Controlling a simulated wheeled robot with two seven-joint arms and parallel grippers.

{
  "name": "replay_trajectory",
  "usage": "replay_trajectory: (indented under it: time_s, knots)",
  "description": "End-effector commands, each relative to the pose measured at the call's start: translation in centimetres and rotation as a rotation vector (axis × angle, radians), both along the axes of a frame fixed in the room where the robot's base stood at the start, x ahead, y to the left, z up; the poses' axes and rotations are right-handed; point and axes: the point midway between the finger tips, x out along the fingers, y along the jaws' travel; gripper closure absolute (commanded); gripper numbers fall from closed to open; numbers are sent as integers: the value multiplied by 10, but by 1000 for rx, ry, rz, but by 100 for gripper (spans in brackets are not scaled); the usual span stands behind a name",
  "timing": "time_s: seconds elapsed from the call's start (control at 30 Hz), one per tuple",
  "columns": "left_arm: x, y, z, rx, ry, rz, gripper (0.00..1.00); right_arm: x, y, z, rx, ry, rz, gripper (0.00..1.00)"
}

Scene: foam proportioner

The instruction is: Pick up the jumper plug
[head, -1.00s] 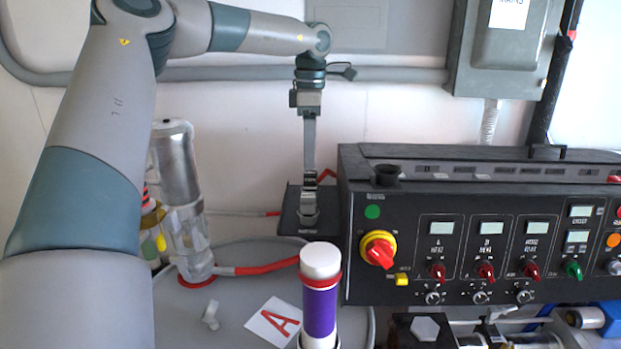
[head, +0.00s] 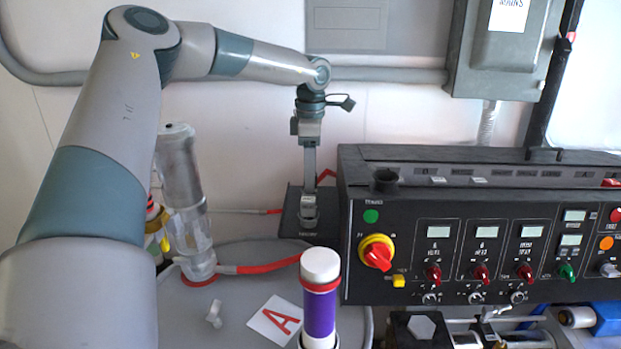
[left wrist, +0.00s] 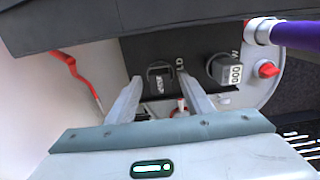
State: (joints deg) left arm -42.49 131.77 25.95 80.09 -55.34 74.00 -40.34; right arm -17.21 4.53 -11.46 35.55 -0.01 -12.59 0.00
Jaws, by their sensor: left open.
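My left gripper (head: 309,182) points straight down over a black plate (head: 289,222) beside the control panel. It is open; its fingers (left wrist: 158,92) show in the left wrist view. A small dark block with a pale marking (left wrist: 159,83) sits on the plate between the fingertips, apparently not gripped. A second grey block with a white label (left wrist: 226,70) stands on the plate to the right of the fingers; it seems to be the grey block in the head view (head: 308,211). I cannot tell for sure which block is the jumper plug. My right gripper is not in view.
The control panel (head: 400,231) stands close to the right of the plate. A white and purple cylinder (head: 320,300) stands in front.

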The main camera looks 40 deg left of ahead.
Motion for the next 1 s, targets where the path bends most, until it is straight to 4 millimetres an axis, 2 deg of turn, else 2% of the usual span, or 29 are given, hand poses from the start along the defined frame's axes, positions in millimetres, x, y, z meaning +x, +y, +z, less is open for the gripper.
replay_trajectory:
  time_s: [0.17,0.57,0.6,0.77,0.8,1.0]
  knots:
    - [0,0,-9,-1,-1,-1,53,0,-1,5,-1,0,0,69]
    - [0,0,-9,0,-1,0,53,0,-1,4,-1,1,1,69]
    - [0,0,-9,0,-1,0,55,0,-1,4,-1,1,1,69]
    - [0,0,-9,0,-1,0,94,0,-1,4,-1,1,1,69]
    - [0,0,-9,0,-1,0,98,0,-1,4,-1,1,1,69]
    - [0,0,-9,0,-1,0,98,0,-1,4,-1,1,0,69]
